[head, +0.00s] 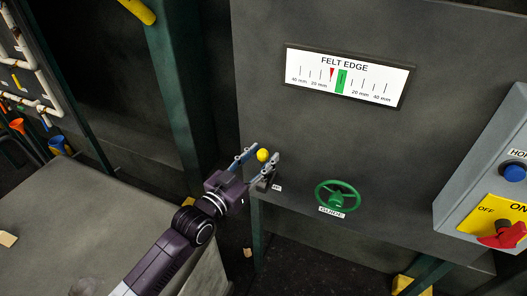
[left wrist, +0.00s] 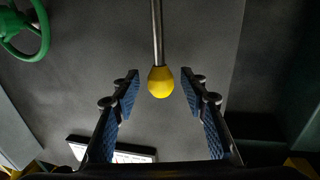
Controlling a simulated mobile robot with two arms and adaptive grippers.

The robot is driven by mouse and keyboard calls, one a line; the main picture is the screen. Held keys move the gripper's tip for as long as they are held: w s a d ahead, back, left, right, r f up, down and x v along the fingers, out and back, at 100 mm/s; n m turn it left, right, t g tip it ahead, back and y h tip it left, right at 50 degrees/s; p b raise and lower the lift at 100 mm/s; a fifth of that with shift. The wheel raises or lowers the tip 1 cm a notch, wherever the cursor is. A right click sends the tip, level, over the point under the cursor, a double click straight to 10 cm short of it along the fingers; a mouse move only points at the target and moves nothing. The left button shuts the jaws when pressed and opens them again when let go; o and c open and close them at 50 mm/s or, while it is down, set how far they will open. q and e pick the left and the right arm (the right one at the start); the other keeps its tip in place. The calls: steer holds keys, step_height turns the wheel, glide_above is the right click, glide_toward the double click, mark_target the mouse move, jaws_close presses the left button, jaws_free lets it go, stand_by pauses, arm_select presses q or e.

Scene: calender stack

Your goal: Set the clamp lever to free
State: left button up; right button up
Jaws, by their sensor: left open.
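The clamp lever shows in the left wrist view as a thin metal rod with a yellow knob (left wrist: 160,82). In the head view its yellow knob (head: 263,155) stands in front of the grey panel. My left gripper (head: 262,153) is open, with one finger on each side of the knob. In the left wrist view the blue-padded fingers (left wrist: 160,88) flank the knob, with a gap on both sides. A small label beside the lever's base is partly hidden by the gripper. My right gripper is not in view.
A green handwheel (head: 337,196) labelled GUIDE sits right of the lever. Above is a FELT EDGE gauge (head: 346,77). A grey control box (head: 487,165) with a blue button (head: 514,172) and red switch (head: 503,236) stands at right. A grey table (head: 75,215) is at lower left.

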arm_select(q)
steer(key=shift+w+d, duration=0.15)
steer(key=shift+w, duration=0.35)
jaws_close()
